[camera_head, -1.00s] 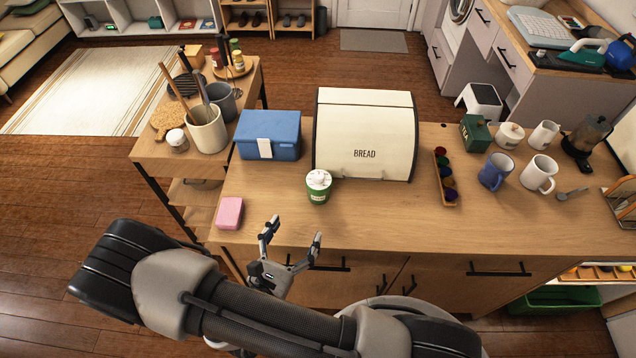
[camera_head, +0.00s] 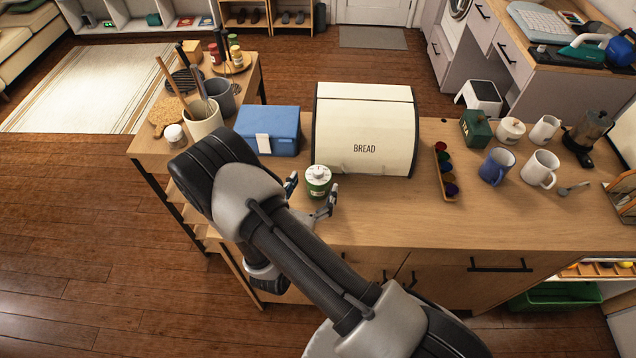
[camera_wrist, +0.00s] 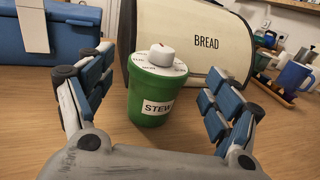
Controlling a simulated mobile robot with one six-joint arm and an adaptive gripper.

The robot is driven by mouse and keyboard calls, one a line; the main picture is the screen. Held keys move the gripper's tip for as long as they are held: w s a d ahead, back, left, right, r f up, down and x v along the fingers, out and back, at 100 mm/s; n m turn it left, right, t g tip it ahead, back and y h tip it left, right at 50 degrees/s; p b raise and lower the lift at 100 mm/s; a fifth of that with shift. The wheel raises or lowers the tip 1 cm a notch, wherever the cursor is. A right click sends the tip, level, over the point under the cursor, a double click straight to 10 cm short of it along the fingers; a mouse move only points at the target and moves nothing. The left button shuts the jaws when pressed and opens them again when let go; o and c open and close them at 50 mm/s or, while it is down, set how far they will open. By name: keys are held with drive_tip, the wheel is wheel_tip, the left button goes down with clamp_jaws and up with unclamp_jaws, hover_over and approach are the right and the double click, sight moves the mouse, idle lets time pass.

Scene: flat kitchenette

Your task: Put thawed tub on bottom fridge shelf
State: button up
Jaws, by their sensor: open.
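A green tub (camera_head: 318,181) with a white lid stands upright on the wooden counter in front of the bread box. In the wrist view the tub (camera_wrist: 150,100) carries a label reading "STEW" and a white, red-marked piece on its lid. My gripper (camera_head: 311,198) is open at the tub's near side. In the wrist view my gripper (camera_wrist: 158,100) has one finger to the left and one to the right of the tub, with gaps on both sides. No fridge shelf can be made out.
The cream bread box (camera_head: 365,130) stands close behind the tub, and a blue box (camera_head: 268,131) is to the left. A paint-pot tray (camera_head: 445,172), a blue mug (camera_head: 496,167) and a white mug (camera_head: 540,169) are to the right.

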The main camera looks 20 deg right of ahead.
sight(323, 166)
drive_tip(key=x, duration=0.4)
drive_tip(key=shift+a+f, duration=0.1)
drive_tip(key=shift+f, duration=0.1)
drive_tip(key=shift+c, duration=0.4)
drive_tip(key=shift+r, duration=0.1)
drive_tip(key=c, duration=1.4)
